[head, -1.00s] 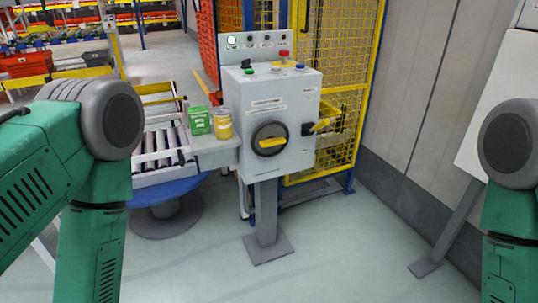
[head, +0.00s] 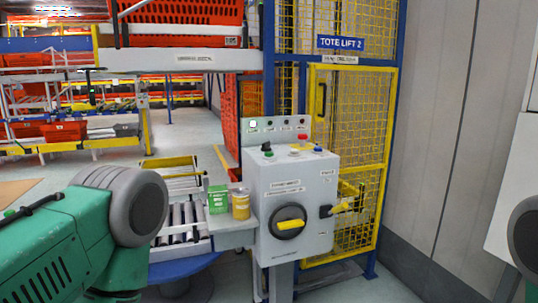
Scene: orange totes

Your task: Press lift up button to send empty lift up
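The grey control box (head: 292,205) stands on a post in the middle of the head view. Its top carries a black switch, a green button (head: 268,154), a red button (head: 303,139) and a blue button (head: 318,149). A small panel behind has one lit white-green lamp (head: 253,124). A yellow rotary handle (head: 290,225) is on the front. The tote lift (head: 345,150) stands behind, a yellow mesh cage with blue posts and a "TOTE LIFT 2" sign. My green arms show at the left and right edges; neither gripper is in view.
A green box (head: 218,199) and a yellow can (head: 240,203) stand on a ledge left of the control box, beside a roller conveyor (head: 182,223). An orange tote (head: 185,22) sits on the upper conveyor. A grey wall (head: 437,130) closes the right.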

